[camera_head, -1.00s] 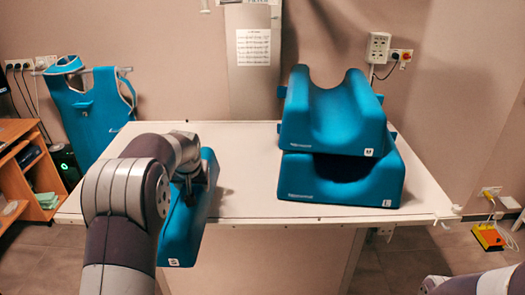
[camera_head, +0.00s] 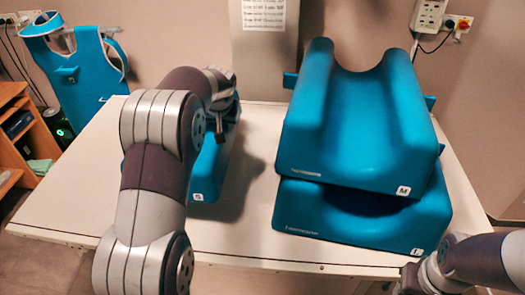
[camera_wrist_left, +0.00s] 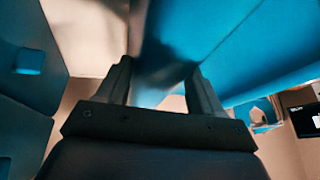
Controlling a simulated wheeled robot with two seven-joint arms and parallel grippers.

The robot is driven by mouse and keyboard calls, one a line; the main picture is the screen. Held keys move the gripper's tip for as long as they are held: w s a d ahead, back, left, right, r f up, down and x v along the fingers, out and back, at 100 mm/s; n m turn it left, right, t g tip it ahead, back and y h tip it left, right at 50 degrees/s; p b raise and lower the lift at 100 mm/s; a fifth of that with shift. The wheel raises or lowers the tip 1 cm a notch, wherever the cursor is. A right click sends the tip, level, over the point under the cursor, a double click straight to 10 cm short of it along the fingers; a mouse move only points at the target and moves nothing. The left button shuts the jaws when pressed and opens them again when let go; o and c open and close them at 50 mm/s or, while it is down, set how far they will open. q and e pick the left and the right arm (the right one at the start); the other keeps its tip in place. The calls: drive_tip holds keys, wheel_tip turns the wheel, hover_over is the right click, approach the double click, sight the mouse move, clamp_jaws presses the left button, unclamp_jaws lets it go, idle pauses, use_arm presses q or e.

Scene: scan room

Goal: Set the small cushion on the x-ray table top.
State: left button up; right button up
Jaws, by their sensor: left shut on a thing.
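The small blue cushion (camera_head: 208,165), marked S, is at the left part of the white x-ray table top (camera_head: 75,205). My left gripper (camera_head: 222,128) is shut on its upper part; my arm hides much of the cushion. A shadow lies on the table to its right; I cannot tell whether its underside touches the table. In the left wrist view, the blue cushion (camera_wrist_left: 225,35) fills the upper right, by the fingers (camera_wrist_left: 160,85). My right arm is at the lower right, its gripper (camera_head: 409,281) only partly visible at the end.
Two larger blue cushions are stacked on the table's right: M (camera_head: 365,115) on top of L (camera_head: 310,215). A blue apron (camera_head: 85,75) hangs behind the table at left. A wooden shelf (camera_head: 15,140) stands far left. The table's front left is clear.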

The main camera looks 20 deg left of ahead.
use_arm(q)
drive_tip(key=shift+w+f, duration=0.2)
drive_tip(key=shift+f, duration=0.05)
wheel_tip(320, 180, down, 9)
drive_tip(key=shift+s+f, duration=0.1)
drive_tip(key=o, duration=1.5)
drive_tip(key=shift+s, duration=0.1)
drive_tip(key=shift+o, duration=0.2)
drive_tip(key=v, duration=1.2)
drive_tip(key=shift+s+b, duration=0.1)
drive_tip(key=shift+b, duration=0.2)
drive_tip(key=s+d+f+m+g+h, duration=0.1)
drive_tip(key=s+d+f, duration=0.2)
drive_tip(key=s, duration=0.4)
drive_tip(key=s+d+f+m+g+h, duration=0.1)
drive_tip(key=s+d+f, duration=0.2)
drive_tip(key=s+d, duration=0.3)
drive_tip(key=s+d+f+m+g+h, duration=0.1)
drive_tip(key=s+d+f, duration=0.2)
drive_tip(key=s, duration=0.6)
drive_tip(key=shift+s+d+m+h, duration=0.3)
drive_tip(key=shift+s+d, duration=0.05)
drive_tip(key=shift+d, duration=0.3)
